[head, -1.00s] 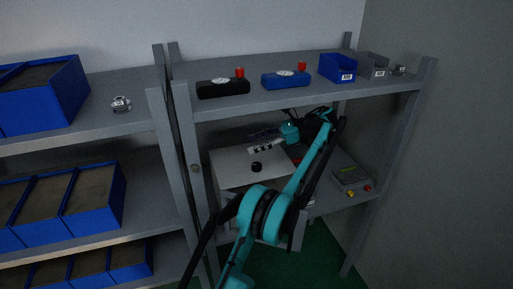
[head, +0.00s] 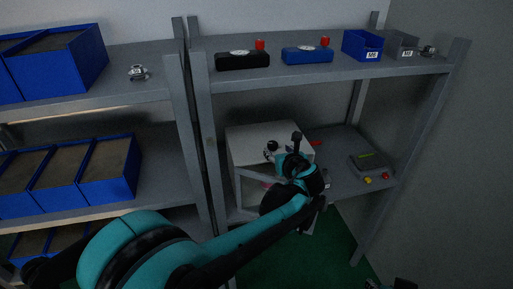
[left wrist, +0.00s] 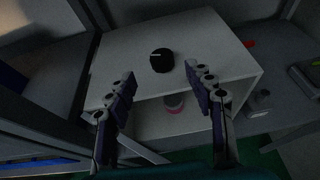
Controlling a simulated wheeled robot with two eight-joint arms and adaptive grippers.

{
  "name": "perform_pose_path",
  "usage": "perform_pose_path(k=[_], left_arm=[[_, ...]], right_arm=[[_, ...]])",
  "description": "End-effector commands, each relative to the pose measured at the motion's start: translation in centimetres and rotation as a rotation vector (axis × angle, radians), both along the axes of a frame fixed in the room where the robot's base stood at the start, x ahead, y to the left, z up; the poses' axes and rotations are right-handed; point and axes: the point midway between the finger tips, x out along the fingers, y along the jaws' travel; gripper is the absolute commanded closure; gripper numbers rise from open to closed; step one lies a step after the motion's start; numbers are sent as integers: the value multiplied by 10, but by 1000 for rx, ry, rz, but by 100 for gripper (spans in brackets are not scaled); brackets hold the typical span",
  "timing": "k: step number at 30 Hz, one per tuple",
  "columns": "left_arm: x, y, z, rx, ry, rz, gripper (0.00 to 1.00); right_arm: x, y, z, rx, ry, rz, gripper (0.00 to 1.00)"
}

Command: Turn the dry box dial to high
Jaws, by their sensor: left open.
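The dry box (head: 250,137) is a white box on the middle shelf of the right rack. Its black round dial (head: 272,146) sits on its top. In the left wrist view the dial (left wrist: 162,62) carries a pale pointer line, lying nearly level across it. My left gripper (head: 279,153) is over the box's front part, close to the dial. In the left wrist view its two fingers (left wrist: 160,73) are spread apart and empty, with the dial between and just beyond the tips. Contact cannot be told. A dark piece at the bottom right edge seems to be my right gripper (head: 390,284), mostly cut off.
A grey device (head: 368,163) with red and yellow buttons stands right of the box. A pink-banded item (left wrist: 173,104) shows inside the box. The upper shelf (head: 330,72) and rack posts (head: 205,140) frame the space closely.

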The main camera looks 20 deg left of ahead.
Motion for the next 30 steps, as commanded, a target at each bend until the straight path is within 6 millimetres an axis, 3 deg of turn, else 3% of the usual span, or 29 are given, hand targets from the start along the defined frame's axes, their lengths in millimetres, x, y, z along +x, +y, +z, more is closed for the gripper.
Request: perform_pose_path(k=[4,15,27,30], left_arm=[[7,1,-6,3,-4,-23,47],[52,28,-27,1,-4,-19,47],[60,33,-30,2,-3,-18,47],[60,33,-30,2,-3,-18,73]], right_arm=[[0,0,-4,0,0,0,62],[0,0,-18,0,0,0,62],[0,0,-19,0,0,0,62],[0,0,-19,0,0,0,62]])
